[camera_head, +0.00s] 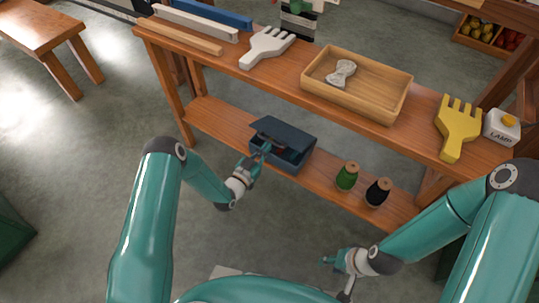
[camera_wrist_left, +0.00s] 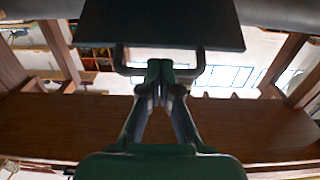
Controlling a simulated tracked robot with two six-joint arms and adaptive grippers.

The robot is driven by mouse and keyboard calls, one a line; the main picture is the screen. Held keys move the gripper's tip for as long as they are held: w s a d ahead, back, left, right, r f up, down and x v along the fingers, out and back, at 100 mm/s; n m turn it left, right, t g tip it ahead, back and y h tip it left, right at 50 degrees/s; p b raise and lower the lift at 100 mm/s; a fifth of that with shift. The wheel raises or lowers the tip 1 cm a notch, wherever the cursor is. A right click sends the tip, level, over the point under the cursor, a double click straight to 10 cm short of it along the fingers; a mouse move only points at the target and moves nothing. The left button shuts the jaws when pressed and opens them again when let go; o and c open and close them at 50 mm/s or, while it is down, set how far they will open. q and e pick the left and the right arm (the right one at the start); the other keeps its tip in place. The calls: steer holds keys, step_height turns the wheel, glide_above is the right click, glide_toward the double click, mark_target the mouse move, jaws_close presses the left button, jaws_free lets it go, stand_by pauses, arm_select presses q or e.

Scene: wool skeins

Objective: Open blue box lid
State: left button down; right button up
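The blue box (camera_head: 296,166) stands on the lower shelf. Its dark blue lid (camera_head: 287,131) is tilted up, with a dark gap at the front where something reddish shows. In the left wrist view the lid (camera_wrist_left: 160,22) is a dark panel with a U-shaped handle (camera_wrist_left: 122,66). My left gripper (camera_head: 264,151) is at the box front. In the wrist view its fingertips (camera_wrist_left: 160,70) are together on the handle's bar. My right gripper (camera_head: 330,261) hangs low, away from the shelf; its finger gap is too small to judge.
On the lower shelf (camera_head: 215,117), a green spool (camera_head: 347,176) and a black spool (camera_head: 377,192) stand right of the box.

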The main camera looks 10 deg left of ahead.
mark_target(269, 141)
arm_select(q)
steer(key=shift+r, duration=0.1)
steer(key=shift+w+d+r+p, duration=0.15)
steer(key=shift+w+r+p, duration=0.2)
steer(key=shift+r, duration=0.3)
steer(key=shift+w+d+r+p, duration=0.15)
steer(key=shift+w+r, duration=0.3)
steer(key=shift+r, duration=0.25)
steer(key=shift+w+d+r+p, duration=0.2)
steer(key=shift+w+r, duration=0.2)
steer(key=shift+r, duration=0.25)
steer(key=shift+w+d+r, duration=0.25)
steer(key=shift+w+r, duration=0.5)
steer(key=shift+w+d+r, duration=0.2)
steer(key=shift+w+r, duration=0.5)
steer(key=shift+r, duration=0.05)
